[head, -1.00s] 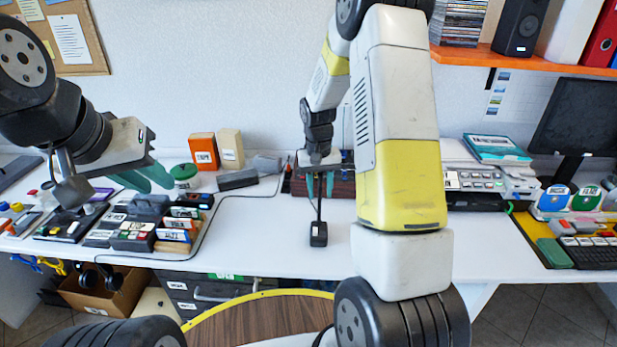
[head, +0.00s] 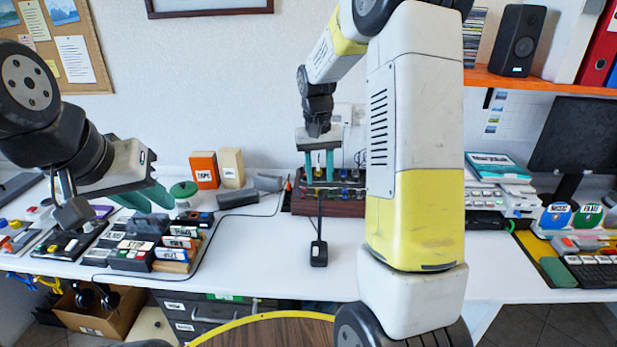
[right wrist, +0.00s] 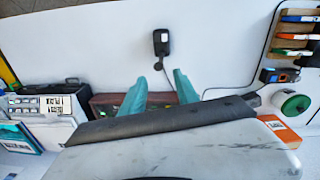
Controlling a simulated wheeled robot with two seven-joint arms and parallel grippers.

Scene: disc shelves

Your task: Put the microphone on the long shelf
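The right wrist view shows the same parted fingers (right wrist: 161,82). My left gripper (head: 153,198) is open and empty at the left, above the disc holders. The long orange shelf (head: 540,84) is on the wall at the upper right.
A black speaker (head: 520,42) and red binders (head: 597,45) stand on the shelf. The rack (head: 335,207) carries small items. Labelled disc holders (head: 150,245) fill the left. My right arm hides part of the table and shelf. White table is clear around the black object.

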